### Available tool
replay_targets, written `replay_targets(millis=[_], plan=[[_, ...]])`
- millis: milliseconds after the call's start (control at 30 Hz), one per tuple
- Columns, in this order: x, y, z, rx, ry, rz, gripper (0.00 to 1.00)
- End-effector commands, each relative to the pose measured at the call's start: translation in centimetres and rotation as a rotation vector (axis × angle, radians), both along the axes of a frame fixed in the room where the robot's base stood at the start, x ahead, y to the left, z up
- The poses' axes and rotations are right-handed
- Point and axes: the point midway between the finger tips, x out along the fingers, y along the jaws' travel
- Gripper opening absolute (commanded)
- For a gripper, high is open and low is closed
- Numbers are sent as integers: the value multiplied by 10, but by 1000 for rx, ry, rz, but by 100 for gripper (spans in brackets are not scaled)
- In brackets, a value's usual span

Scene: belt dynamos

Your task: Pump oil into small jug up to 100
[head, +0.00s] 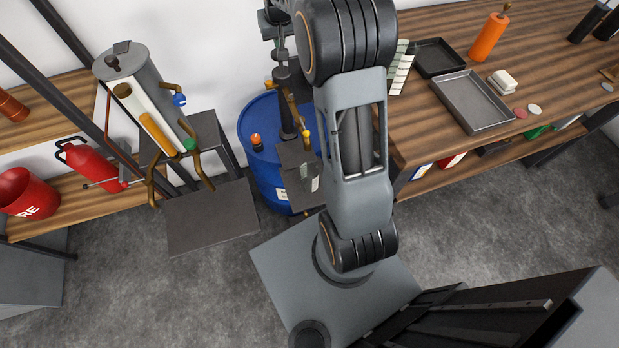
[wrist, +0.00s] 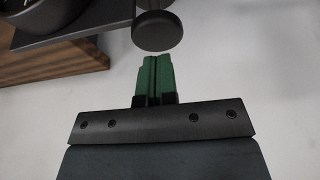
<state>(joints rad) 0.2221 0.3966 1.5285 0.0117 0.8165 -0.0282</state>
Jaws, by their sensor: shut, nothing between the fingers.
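A blue drum (head: 262,178) stands behind my arm, with a dark upright pump (head: 285,105) on its top. My gripper (wrist: 156,62) has green fingers pressed together in the wrist view, with nothing between them. A dark round knob (wrist: 158,32) is just beyond the fingertips; I cannot tell whether they touch. In the head view I cannot make out the fingers. A grey cylinder (head: 150,75) with an amber-filled sight tube (head: 155,130) and brass pipes stands left of the drum. I cannot identify the small jug or read any level.
A wooden workbench (head: 420,125) at right holds a grey tray (head: 472,100) and an orange bottle (head: 488,38). At left are a red fire extinguisher (head: 92,165) and a red bucket (head: 25,192). A dark platform (head: 212,218) stands before the cylinder. Some floor is clear in front.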

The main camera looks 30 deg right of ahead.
Motion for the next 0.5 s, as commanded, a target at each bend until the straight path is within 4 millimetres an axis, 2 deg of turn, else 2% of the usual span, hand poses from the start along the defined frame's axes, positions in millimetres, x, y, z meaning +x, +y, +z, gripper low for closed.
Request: replay_targets(millis=[500], plan=[[0,0,-7,0,0,0,0]])
